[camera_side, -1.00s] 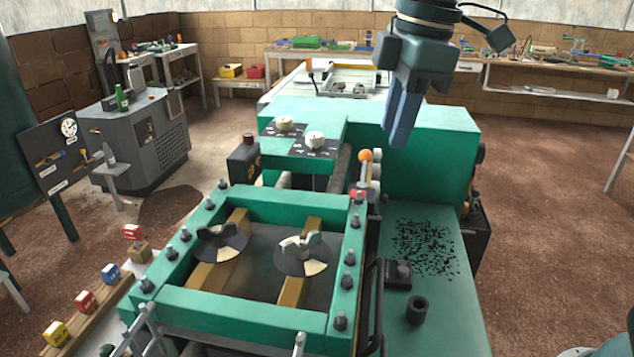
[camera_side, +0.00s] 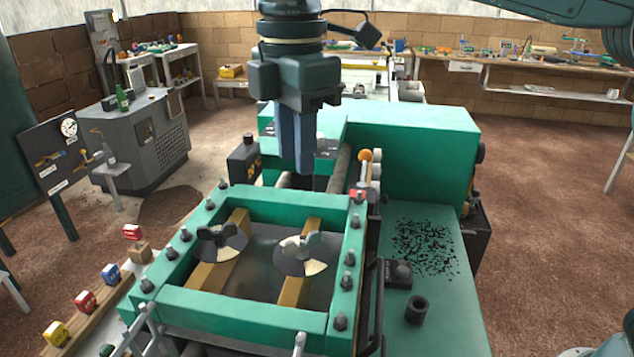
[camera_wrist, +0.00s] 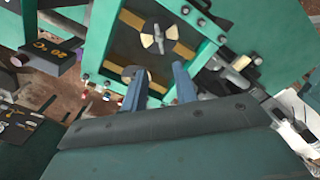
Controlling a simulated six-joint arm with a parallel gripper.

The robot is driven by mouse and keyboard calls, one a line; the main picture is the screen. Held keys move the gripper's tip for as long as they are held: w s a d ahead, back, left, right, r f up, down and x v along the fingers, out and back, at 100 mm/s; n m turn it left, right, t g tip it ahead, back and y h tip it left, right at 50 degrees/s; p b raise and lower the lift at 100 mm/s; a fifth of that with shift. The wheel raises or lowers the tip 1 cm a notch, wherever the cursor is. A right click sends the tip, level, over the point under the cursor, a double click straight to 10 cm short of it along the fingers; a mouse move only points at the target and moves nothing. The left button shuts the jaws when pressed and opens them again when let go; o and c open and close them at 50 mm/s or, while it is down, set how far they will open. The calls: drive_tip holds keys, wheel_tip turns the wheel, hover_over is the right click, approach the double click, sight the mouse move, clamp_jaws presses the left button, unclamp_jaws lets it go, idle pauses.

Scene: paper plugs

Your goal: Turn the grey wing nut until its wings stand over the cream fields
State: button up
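Two wing nuts stand on dark discs with cream fields inside the green frame. The right nut (camera_side: 311,243) looks grey; cream shows at its disc's left and front right, and I cannot tell exactly which fields its wings cover. The left nut (camera_side: 216,238) looks darker. In the wrist view one disc shows whole with its nut (camera_wrist: 158,38); the other disc (camera_wrist: 130,73) is partly hidden by a finger. My gripper (camera_side: 294,168) points down, above and behind the frame, clear of both nuts. Its fingers (camera_wrist: 161,68) are apart with nothing between them.
The green frame (camera_side: 245,303) has upright bolts along its sides. An orange-knobbed lever (camera_side: 366,155) rises at its back right. A dark box (camera_side: 243,158) stands behind the frame's left side. Coloured blocks (camera_side: 85,301) line a ledge at the left.

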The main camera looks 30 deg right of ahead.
sight(299, 244)
drive_tip(key=shift+f, duration=6.8)
drive_tip(key=shift+c, duration=0.4)
clamp_jaws()
